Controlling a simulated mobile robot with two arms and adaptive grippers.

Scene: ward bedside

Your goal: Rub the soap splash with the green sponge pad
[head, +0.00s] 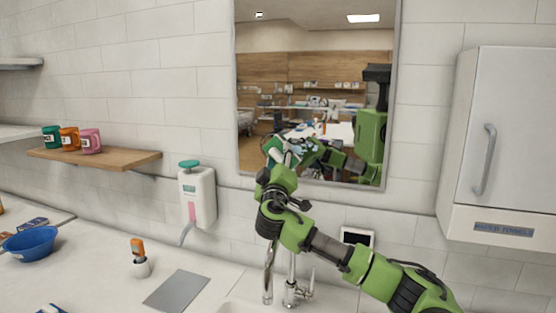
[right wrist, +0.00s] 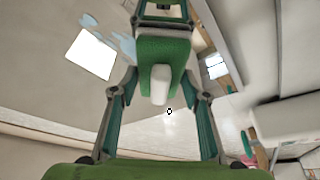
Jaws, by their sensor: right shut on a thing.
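My right gripper (head: 276,165) is raised in front of the wall mirror (head: 300,60) in the head view. In the right wrist view it is shut on the green sponge pad (right wrist: 172,49), which has a white grip (right wrist: 160,84). The soap splash (right wrist: 122,44) shows there as pale blue blotches, to the left of the pad. I cannot tell whether the pad touches the mirror. In the head view my gripper and its reflection largely hide the pad. My left gripper is not in view.
A soap dispenser (head: 198,197) hangs left of the mirror, and a paper towel cabinet (head: 505,140) hangs to the right. A tap (head: 269,270) stands below my arm. A wooden shelf (head: 125,159) holds several mugs. A blue bowl (head: 30,243) sits on the left counter.

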